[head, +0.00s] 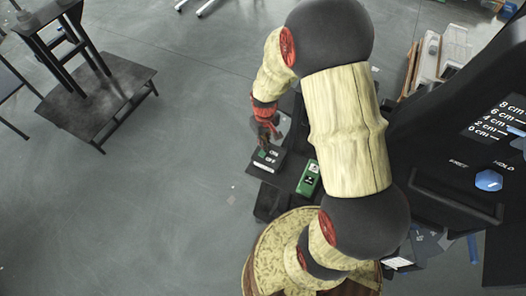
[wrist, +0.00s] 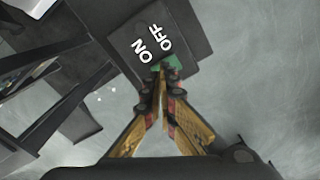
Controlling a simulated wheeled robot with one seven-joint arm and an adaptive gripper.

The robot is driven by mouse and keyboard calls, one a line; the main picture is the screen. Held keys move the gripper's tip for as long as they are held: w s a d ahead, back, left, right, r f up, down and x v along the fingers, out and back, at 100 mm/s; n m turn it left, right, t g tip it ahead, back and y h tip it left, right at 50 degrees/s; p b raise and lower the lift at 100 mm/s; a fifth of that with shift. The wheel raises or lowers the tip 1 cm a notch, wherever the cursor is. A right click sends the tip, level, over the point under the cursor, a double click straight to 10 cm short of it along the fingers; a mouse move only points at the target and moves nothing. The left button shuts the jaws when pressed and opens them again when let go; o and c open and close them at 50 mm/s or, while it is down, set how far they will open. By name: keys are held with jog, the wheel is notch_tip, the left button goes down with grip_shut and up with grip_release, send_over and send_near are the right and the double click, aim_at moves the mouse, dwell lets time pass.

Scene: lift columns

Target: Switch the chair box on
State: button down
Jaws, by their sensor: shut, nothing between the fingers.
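The chair box appears to be the dark box with white ON and OFF lettering (head: 272,158), near the middle of the head view. In the wrist view the box (wrist: 133,38) lies at the top, with ON to the left and OFF to the right. A green part (wrist: 174,62) shows below the lettering, partly hidden behind my fingertips. My gripper (head: 266,135) is just above the box in the head view. In the wrist view my gripper (wrist: 160,72) is shut and empty, its tips over or at the green part. I cannot tell whether they touch it.
A bright green device (head: 309,178) sits right of the box. A large black column (head: 440,140) with a blue hexagonal knob (head: 489,180) stands at the right. A dark stepped stand (head: 100,100) is at the upper left. The grey floor (head: 130,210) at left is clear.

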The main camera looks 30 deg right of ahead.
jog(key=shift+f+b, duration=0.5)
jog(key=shift+f, duration=0.3)
dwell(0.4)
jog(key=shift+r, duration=0.1)
jog(key=shift+r+p, duration=2.65)
jog(key=shift+r, duration=0.85)
jog(key=shift+f, duration=0.1)
jog(key=s+a+r+t+b, duration=0.2)
jog(key=s+r, duration=0.5)
jog(key=r, duration=0.5)
jog(key=s+a+r+t+b, duration=0.3)
jog(key=s+a+r+b, duration=0.2)
jog(key=r, duration=0.8)
jog(key=s+a, duration=0.2)
jog(key=s, duration=0.1)
jog(key=shift+s+r+m+t, duration=0.25)
jog(key=shift+m+t, duration=0.05)
jog(key=shift+m, duration=0.1)
